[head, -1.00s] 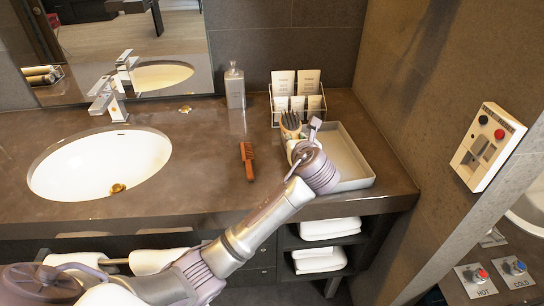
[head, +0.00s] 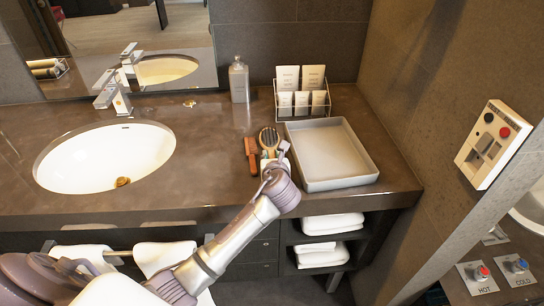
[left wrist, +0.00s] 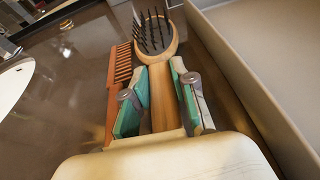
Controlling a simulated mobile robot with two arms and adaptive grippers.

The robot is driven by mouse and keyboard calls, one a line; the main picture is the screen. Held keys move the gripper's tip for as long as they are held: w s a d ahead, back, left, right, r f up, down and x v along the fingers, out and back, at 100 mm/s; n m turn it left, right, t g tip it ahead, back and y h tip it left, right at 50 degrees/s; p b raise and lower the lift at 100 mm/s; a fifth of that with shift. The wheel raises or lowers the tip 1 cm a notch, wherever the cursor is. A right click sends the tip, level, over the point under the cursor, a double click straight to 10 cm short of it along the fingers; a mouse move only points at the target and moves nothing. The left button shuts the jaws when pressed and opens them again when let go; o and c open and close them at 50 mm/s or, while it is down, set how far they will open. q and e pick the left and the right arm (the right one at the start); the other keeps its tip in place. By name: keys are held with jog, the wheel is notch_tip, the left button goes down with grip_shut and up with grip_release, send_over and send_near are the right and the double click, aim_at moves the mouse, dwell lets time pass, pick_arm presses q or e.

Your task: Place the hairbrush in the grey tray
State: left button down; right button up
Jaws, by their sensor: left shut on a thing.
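The hairbrush (head: 269,138) has a wooden handle and dark bristles. In the head view it is between the red-brown comb and the left side of the grey tray (head: 335,184). My left gripper (head: 269,160) is shut on its handle. In the left wrist view the green-padded fingers (left wrist: 160,100) lie on both sides of the handle, and the bristled head (left wrist: 157,35) points away, bristles up. The tray wall (left wrist: 235,75) is just right of the brush there. The brush is outside the tray, which looks empty. I cannot tell whether the brush touches the counter. My right gripper is out of view.
The comb (head: 250,157) lies close left of the brush and gripper; it also shows in the left wrist view (left wrist: 118,80). A wire rack of toiletry packs (head: 302,95) stands behind the tray, a bottle (head: 238,80) left of it. The sink (head: 105,155) is farther left.

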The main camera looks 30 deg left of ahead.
pick_arm(q)
jog(key=c, duration=0.9)
grip_release()
jog(key=shift+f, duration=0.15)
jog(key=shift+c, duration=0.2)
